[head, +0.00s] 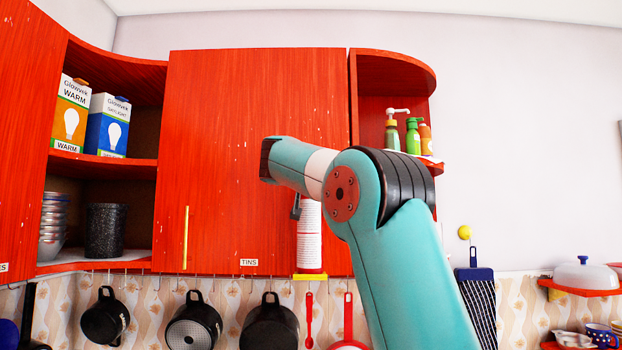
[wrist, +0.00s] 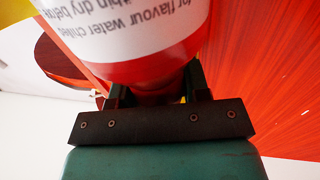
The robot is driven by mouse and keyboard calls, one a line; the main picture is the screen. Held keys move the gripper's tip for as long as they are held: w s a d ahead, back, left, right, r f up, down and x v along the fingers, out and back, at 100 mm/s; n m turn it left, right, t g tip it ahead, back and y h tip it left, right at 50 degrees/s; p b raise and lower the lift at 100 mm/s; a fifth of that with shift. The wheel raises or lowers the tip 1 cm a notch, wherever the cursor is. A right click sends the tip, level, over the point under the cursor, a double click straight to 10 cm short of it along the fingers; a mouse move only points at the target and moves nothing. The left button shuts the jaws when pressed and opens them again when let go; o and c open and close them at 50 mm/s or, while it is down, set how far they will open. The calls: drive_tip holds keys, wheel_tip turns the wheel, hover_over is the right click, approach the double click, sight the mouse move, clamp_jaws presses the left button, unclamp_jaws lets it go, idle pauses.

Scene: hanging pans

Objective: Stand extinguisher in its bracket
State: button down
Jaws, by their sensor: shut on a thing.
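The extinguisher (head: 310,238) is a white cylinder with printed text and a red base, upright in front of the red cabinet door. Its top is hidden behind my arm in the head view. A yellow bracket (head: 310,277) shows right at its base, low on the door; whether the base rests in it or hovers just above or in front, I cannot tell. In the wrist view the extinguisher (wrist: 135,35) fills the top middle, its text upside down. My gripper (wrist: 158,92) is shut on its narrow red end. In the head view my gripper (head: 296,207) is mostly hidden.
A tall red door (head: 240,120) labelled TINS has a yellow handle (head: 186,238). Open shelves flank it, with bulb boxes (head: 107,125) left and bottles (head: 413,137) right. Pans (head: 270,325) hang on hooks below. A dark blue grater-like tool (head: 477,300) hangs right of my arm.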

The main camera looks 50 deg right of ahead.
drive_tip(key=shift+r, duration=0.1)
drive_tip(key=c, duration=0.6)
unclamp_jaws()
drive_tip(key=shift+o, duration=0.5)
drive_tip(key=shift+a, duration=0.15)
